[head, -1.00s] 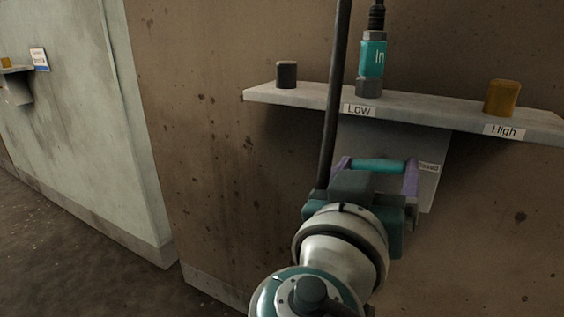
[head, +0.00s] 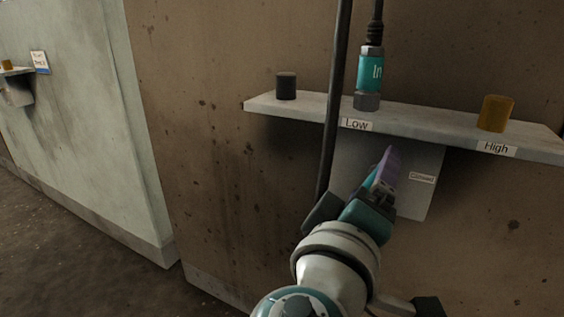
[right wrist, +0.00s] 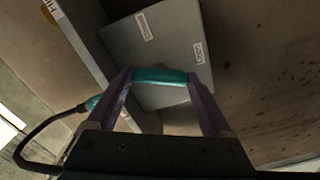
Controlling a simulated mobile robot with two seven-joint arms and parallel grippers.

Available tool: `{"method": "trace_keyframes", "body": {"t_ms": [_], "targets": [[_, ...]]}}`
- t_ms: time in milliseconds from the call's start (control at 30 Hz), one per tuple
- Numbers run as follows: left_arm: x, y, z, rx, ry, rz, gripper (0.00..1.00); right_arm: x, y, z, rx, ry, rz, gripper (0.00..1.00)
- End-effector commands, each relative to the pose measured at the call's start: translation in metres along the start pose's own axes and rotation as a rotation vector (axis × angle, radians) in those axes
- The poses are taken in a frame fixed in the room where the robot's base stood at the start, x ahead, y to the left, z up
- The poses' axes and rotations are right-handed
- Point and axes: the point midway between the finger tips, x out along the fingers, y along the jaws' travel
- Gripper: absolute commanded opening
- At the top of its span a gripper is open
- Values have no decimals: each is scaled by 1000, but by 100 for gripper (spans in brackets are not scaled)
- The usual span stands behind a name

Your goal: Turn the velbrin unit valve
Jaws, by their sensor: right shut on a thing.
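The grey valve plate (head: 420,205) is on the brown wall under the shelf. It carries a small label (head: 422,178) that seems to read "Closed". My right gripper (head: 388,165) is in front of the plate, turned so that its purple fingers line up one behind the other. In the right wrist view the fingers are shut on the teal valve handle (right wrist: 160,76), a short bar spanning between them in front of the plate (right wrist: 176,30). My left gripper is not in view.
The grey shelf (head: 412,121) juts out above my gripper, with a dark cap (head: 287,86), a teal "In" connector (head: 370,72) and an orange cap (head: 496,113). A dark vertical pipe (head: 335,95) passes close on the left. A pale green block stands farther left.

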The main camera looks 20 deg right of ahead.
Motion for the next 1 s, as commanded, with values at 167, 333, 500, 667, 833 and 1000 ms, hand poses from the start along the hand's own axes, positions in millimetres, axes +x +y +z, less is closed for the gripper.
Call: {"method": "trace_keyframes", "body": {"t_ms": [167, 333, 500, 667, 833, 1000], "targets": [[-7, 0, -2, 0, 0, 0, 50, 0, 1, -1, -126, 1, 1, 29], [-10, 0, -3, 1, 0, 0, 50, 0, 1, 0, -213, 1, 0, 29], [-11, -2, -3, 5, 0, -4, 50, 0, 0, 0, -264, 1, 0, 29], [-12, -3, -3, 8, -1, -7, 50, 0, 0, 0, -286, 1, 0, 29], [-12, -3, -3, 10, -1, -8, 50, 0, 0, 0, -291, 1, 0, 29], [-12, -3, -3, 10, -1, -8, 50, 0, 0, 0, -290, 1, 1, 29]]}}
